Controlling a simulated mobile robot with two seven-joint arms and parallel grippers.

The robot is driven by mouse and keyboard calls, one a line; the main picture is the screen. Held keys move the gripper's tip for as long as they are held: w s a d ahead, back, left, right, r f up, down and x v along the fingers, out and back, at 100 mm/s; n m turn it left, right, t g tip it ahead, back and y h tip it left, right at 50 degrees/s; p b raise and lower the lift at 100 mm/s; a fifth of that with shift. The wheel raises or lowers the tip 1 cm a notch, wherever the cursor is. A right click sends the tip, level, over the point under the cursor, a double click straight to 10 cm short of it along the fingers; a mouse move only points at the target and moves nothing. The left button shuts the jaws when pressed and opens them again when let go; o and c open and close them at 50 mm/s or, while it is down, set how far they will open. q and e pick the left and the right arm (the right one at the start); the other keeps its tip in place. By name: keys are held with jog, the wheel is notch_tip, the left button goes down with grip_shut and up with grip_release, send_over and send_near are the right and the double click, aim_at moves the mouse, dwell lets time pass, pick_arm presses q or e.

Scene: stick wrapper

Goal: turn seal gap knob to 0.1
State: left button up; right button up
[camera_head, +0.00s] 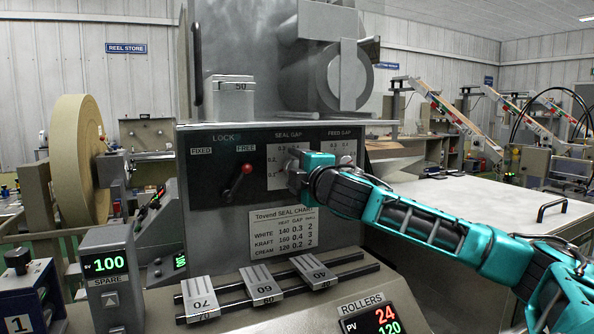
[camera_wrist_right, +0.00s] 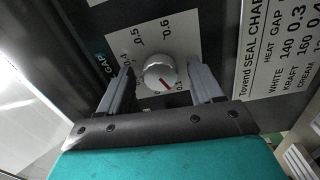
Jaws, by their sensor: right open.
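The seal gap knob (camera_wrist_right: 160,72) is a small round silver knob on a pale dial plate (camera_wrist_right: 150,42) in the right wrist view. My right gripper (camera_wrist_right: 160,88) is open, with one finger on each side of the knob and visible gaps between. In the head view my right gripper (camera_head: 294,166) is at the SEAL GAP dial and hides the knob. My left gripper is out of view.
The feed gap dial (camera_head: 343,150) is just right of my gripper. A red-tipped lock lever (camera_head: 240,182) is on the left of the panel. A seal chart (camera_head: 284,232) is below. Sliding blocks (camera_head: 262,287) stand on rails in front. A white table (camera_head: 480,205) extends right.

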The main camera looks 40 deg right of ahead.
jog(key=shift+s, duration=0.15)
jog(key=b+v, duration=0.7)
jog(key=v, duration=0.5)
jog(key=shift+s, duration=0.35)
jog(key=shift+a, duration=0.1)
